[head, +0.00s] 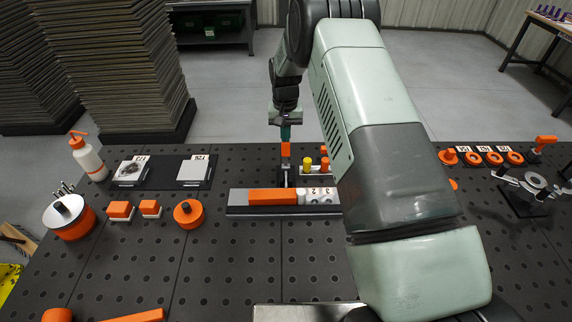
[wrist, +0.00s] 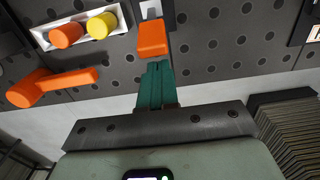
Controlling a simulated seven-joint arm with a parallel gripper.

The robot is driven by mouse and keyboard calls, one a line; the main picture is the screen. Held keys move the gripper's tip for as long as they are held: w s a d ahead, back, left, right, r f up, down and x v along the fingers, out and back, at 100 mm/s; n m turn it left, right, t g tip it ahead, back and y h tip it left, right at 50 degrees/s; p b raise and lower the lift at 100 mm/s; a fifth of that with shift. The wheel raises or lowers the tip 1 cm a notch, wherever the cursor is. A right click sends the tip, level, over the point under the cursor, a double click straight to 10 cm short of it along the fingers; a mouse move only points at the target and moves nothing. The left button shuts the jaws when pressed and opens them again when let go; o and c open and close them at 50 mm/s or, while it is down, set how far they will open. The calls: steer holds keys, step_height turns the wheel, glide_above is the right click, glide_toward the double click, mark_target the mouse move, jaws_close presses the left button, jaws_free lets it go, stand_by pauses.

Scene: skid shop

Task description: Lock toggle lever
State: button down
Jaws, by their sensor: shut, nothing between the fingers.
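An orange-tipped lever (head: 285,149) stands on a small pale base (head: 287,175) near the far edge of the dark perforated table; I take it for the toggle lever. In the wrist view its orange tip (wrist: 153,38) lies straight ahead of the fingertips, with part of the pale base (wrist: 150,9) beyond it. My gripper (head: 285,135) is shut and empty, its green fingers together. In the wrist view the fingertips (wrist: 156,65) are very close to the orange tip; I cannot tell whether they touch it. The lever's far side is hidden.
A pale tray (wrist: 45,38) with yellow (wrist: 101,25) and orange (wrist: 66,36) knobs stands beside the lever. Another orange handle (wrist: 52,86) lies beyond these knobs. A grey fixture with an orange bar (head: 273,198) lies on the near side.

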mark_target(286, 168)
steer(key=shift+w, duration=0.2)
steer(key=shift+r, duration=0.1)
steer(key=shift+s, duration=1.6)
steer(key=shift+s, duration=2)
steer(key=shift+w, duration=0.1)
